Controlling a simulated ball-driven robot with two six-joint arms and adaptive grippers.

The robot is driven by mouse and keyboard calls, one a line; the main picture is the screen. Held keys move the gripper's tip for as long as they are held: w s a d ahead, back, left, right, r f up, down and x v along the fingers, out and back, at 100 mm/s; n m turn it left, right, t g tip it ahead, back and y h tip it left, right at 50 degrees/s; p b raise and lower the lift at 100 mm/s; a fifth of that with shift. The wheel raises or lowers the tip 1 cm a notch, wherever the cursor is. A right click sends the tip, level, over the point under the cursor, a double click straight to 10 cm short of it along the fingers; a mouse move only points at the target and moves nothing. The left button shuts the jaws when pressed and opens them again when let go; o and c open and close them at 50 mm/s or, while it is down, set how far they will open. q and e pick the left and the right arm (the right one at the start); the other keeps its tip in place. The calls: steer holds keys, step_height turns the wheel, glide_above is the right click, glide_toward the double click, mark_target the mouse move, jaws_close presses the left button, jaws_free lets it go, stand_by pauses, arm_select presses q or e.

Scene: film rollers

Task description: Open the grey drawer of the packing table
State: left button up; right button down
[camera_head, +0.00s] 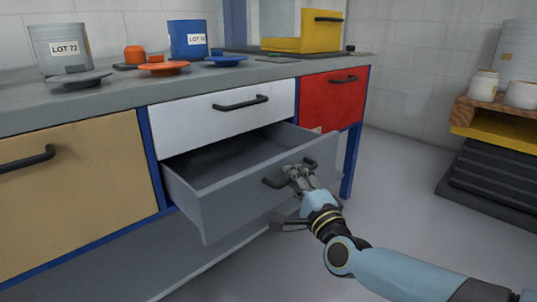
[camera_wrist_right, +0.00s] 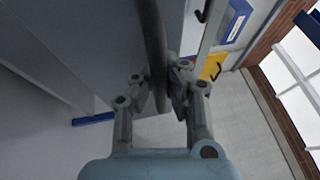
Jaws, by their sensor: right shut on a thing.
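The grey drawer (camera_head: 235,200) of the packing table (camera_head: 110,105) stands pulled well out below the white drawer, and its inside looks empty. Its dark bar handle (camera_head: 272,183) runs across the front. My right gripper (camera_head: 296,172) is shut on this handle, hiding its middle part. In the right wrist view the handle (camera_wrist_right: 154,45) runs between the two fingers of my right gripper (camera_wrist_right: 162,90), beside the grey drawer front (camera_wrist_right: 85,45). My left gripper is not in view.
A white drawer (camera_head: 225,115), a red drawer (camera_head: 333,98) and a tan front (camera_head: 75,190) are closed. Buckets, dishes and a yellow box (camera_head: 305,32) stand on the tabletop. A dark stack (camera_head: 490,180) stands at right. The floor (camera_head: 400,190) between is clear.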

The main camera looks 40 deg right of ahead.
arm_select(q)
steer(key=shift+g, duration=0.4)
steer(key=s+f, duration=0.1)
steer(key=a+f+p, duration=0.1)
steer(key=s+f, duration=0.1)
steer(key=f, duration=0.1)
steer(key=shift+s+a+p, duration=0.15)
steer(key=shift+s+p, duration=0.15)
steer(key=shift+p, duration=0.1)
arm_select(e)
steer(key=s, duration=1.1)
steer(key=shift+d+f, duration=0.15)
steer(key=shift+d, duration=0.25)
steer(key=c, duration=1.3)
jaws_free()
steer(key=shift+c, duration=0.2)
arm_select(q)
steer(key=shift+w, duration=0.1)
arm_select(e)
steer(key=v, duration=1.2)
